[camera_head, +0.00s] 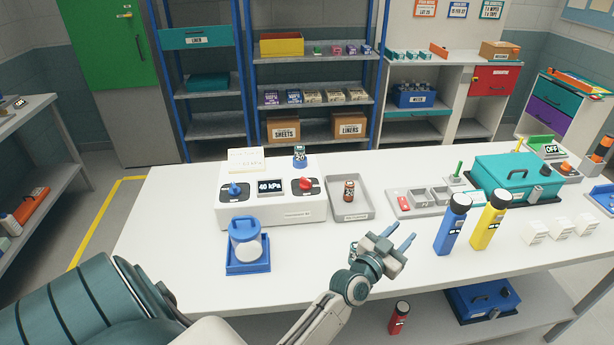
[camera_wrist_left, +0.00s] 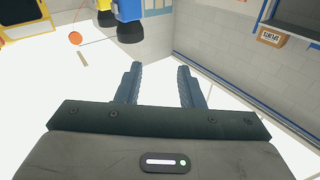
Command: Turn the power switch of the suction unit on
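The suction unit (camera_head: 265,214) is a white box near the back left of the white table. Its front has a blue knob (camera_head: 235,189) on a dark plate at left, a display (camera_head: 270,187) reading 40 kPa in the middle, and a red knob (camera_head: 305,185) on a dark plate at right. I cannot read which is the power switch. My left gripper (camera_head: 398,239) is over the table, to the right of and nearer than the unit, touching nothing. Its two fingers (camera_wrist_left: 160,86) stand apart and empty in the left wrist view. My right gripper is not shown.
A blue-lidded jar (camera_head: 245,240) stands in a blue holder before the unit. A grey tray (camera_head: 351,212) with a small brown bottle (camera_head: 349,191) is right of it. Blue (camera_head: 453,226) and yellow (camera_head: 490,222) flasks stand right of my gripper.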

